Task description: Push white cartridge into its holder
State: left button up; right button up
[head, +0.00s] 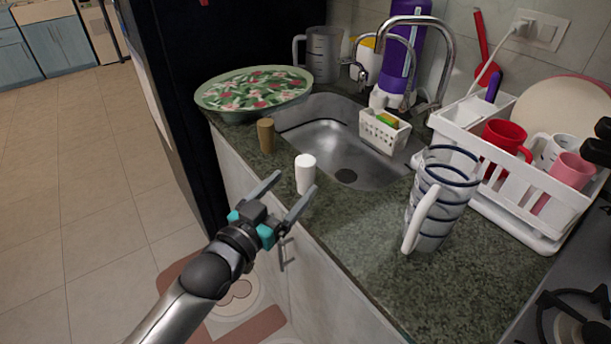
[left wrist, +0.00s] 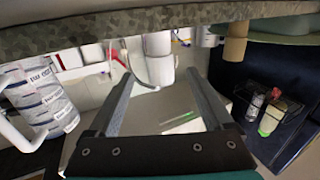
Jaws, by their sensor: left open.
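The white cartridge (head: 305,174) is a short upright cylinder at the front edge of the counter, before the sink. In the left wrist view the scene is upside down, and the white cartridge (left wrist: 160,68) shows between my fingers, a little beyond their tips. My left gripper (head: 296,181) is open and empty, just in front of the counter edge, with its fingers pointing at the cartridge. It also shows in the left wrist view (left wrist: 157,68). I cannot make out a separate holder. My right gripper is not in view.
A brown cylinder (head: 266,135) stands left of the cartridge. The sink (head: 325,140) lies behind. A striped pitcher (head: 440,200) and a white dish rack (head: 520,200) with mugs stand to the right. A green patterned tray (head: 255,88) is at the back left.

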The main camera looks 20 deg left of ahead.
aim_at(300, 176)
pick_arm(q)
jog(key=shift+w+d, duration=0.15)
jog(key=shift+w, duration=0.25)
jog(key=b+x, duration=0.1)
jog(key=x, duration=0.3)
jog(key=shift+w, duration=0.1)
jog(key=shift+w+d, duration=0.1)
jog(key=shift+w, duration=0.35)
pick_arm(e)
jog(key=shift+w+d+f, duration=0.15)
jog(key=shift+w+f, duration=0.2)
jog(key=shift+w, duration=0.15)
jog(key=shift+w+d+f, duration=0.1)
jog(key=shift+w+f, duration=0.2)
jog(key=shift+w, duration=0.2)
pick_arm(q)
jog(key=shift+c, duration=0.2)
grip_shut()
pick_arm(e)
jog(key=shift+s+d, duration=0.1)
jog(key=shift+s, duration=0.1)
